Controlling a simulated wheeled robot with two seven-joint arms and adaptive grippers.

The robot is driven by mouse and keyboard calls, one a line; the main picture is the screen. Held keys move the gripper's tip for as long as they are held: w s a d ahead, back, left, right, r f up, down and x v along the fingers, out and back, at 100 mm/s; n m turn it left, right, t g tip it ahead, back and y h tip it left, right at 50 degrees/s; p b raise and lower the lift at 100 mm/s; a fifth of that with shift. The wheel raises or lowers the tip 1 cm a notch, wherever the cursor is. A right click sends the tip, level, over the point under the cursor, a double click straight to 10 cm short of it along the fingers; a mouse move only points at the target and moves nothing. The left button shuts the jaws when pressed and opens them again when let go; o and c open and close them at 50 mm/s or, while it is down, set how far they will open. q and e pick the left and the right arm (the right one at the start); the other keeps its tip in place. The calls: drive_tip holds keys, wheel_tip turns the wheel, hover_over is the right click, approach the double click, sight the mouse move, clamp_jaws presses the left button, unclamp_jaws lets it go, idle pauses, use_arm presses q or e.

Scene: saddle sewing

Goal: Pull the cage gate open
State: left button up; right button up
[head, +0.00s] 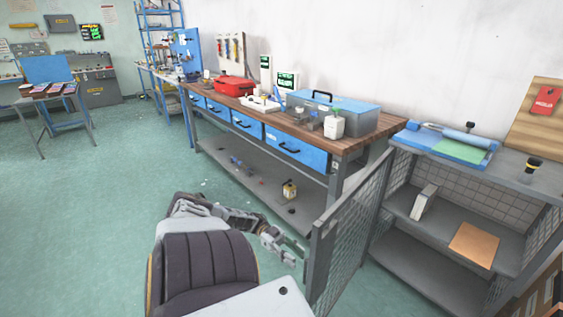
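The cage gate (347,238) is a grey-framed mesh panel right of centre in the head view. It stands swung out from the front of the cage (398,172), at an angle to it, and the cage's front is uncovered. My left gripper (294,250) is just left of the gate's near upright edge. Its fingers look apart, with nothing seen between them. I cannot tell whether a fingertip touches the gate. My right gripper is not in view.
Inside the cage, a shelf holds a tan board (474,245) and a grey-white block (424,202). A blue tray (460,152) lies on top. A long workbench (356,142) with blue drawers stands behind the gate. Green floor (90,210) is clear at left.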

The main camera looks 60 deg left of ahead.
use_arm(q)
drive_tip(key=v, duration=0.6)
idle(0.5)
drive_tip(key=shift+a, duration=0.15)
idle(0.5)
